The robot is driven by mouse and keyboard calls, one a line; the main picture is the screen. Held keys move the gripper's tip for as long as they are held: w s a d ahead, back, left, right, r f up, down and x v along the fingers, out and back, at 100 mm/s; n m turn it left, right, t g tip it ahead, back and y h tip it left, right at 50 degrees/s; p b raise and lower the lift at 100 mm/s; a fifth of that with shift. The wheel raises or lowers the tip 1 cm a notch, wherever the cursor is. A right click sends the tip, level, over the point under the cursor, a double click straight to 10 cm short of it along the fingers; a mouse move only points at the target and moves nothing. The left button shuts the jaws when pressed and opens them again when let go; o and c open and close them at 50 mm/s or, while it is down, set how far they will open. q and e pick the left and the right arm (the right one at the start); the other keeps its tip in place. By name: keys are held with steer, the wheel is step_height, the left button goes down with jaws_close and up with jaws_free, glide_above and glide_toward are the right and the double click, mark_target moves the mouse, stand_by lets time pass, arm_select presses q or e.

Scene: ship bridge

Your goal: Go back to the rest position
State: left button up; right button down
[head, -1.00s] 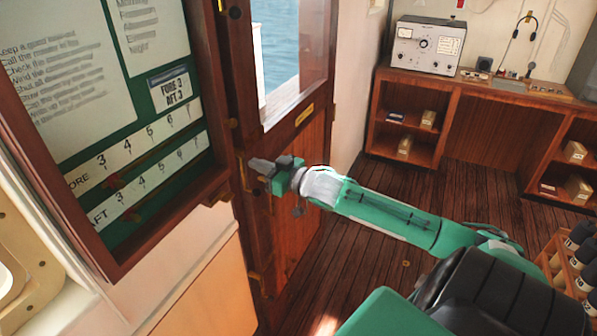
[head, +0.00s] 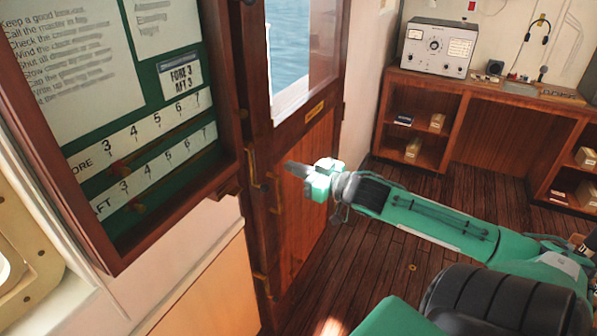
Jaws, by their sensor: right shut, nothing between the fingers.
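My right gripper (head: 298,169) is at the end of the green arm that comes in from the lower right. It is shut and empty, held in the air in front of the wooden door (head: 300,190). Its fingers point left, toward the door's brass handle (head: 251,165), with a visible gap in the picture. My left gripper is not in view.
A framed green draught board (head: 150,75) with FORE and AFT number strips hangs at the left. A wooden shelf unit (head: 455,95) with a grey radio set (head: 438,47) stands at the back right. The plank floor (head: 400,250) between door and shelves is clear.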

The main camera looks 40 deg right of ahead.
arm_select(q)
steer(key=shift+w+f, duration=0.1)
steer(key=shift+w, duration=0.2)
arm_select(e)
steer(key=shift+s+d, duration=0.1)
steer(key=shift+s, duration=0.2)
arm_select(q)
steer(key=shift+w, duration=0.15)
